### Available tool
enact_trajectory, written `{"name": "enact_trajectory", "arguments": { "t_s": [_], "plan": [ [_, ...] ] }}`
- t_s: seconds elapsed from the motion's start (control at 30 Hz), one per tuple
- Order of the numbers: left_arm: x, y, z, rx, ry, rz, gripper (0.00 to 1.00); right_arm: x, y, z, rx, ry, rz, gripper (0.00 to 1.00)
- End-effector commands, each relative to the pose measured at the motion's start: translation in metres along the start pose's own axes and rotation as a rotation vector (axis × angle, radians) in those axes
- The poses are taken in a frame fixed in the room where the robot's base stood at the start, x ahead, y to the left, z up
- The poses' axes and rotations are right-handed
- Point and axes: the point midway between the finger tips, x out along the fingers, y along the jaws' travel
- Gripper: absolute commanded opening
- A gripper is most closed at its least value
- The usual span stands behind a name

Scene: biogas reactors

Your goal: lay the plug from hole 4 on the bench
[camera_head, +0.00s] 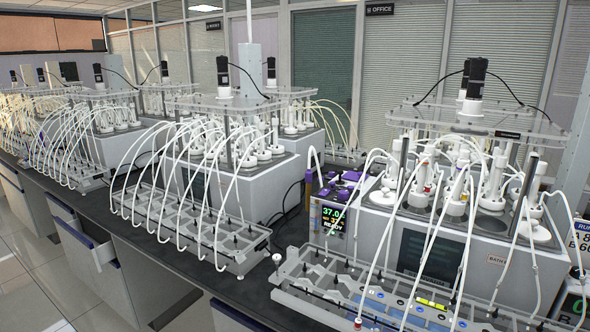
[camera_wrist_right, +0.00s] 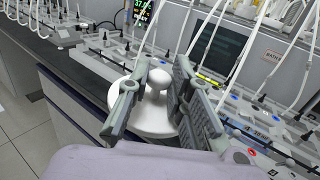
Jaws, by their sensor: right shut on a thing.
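In the right wrist view my right gripper (camera_wrist_right: 165,72) is shut on a white plug (camera_wrist_right: 145,117). The plug has a wide round disc and a knob between the fingers. A dark bench (camera_wrist_right: 70,72) with drawers below shows behind the gripper in that view. In the head view the black bench top (camera_head: 250,290) runs along the front of the reactors. The right reactor bath (camera_head: 375,227) has several white-topped vessels in its top. I cannot read any hole numbers. My left gripper is in neither view, and my right gripper is not in the head view.
A long grey tray (camera_head: 320,287) with tubes and clips lies before the right bath. Another tray (camera_head: 190,225) lies left of it. A small white knob-like thing (camera_head: 276,258) stands in the bench gap between them. Thin white tubes hang down to the trays.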

Motion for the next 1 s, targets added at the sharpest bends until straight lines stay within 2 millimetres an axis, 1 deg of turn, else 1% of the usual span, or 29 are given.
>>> {"name": "enact_trajectory", "arguments": {
  "t_s": [0.17,0.3,0.4,0.53,0.7,0.8,1.0],
  "plan": [
    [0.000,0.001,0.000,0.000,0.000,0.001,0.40,-0.021,-0.004,-0.011,-0.001,0.005,-0.016,0.00],
    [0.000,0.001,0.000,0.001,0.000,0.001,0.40,-0.043,-0.005,-0.020,-0.003,0.005,-0.022,0.00],
    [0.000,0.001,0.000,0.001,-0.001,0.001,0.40,-0.057,-0.004,-0.024,-0.004,0.003,-0.016,0.00],
    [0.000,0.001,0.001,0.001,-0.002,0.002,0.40,-0.070,-0.001,-0.027,-0.002,0.002,-0.004,0.00],
    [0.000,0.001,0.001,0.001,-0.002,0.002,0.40,-0.078,0.001,-0.029,-0.001,0.001,0.006,0.00],
    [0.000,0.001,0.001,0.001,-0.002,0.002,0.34,-0.078,0.001,-0.029,0.001,0.000,0.006,0.00],
    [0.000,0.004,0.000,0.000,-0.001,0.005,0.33,-0.078,0.001,-0.029,0.001,0.000,0.005,0.00]
  ]
}}
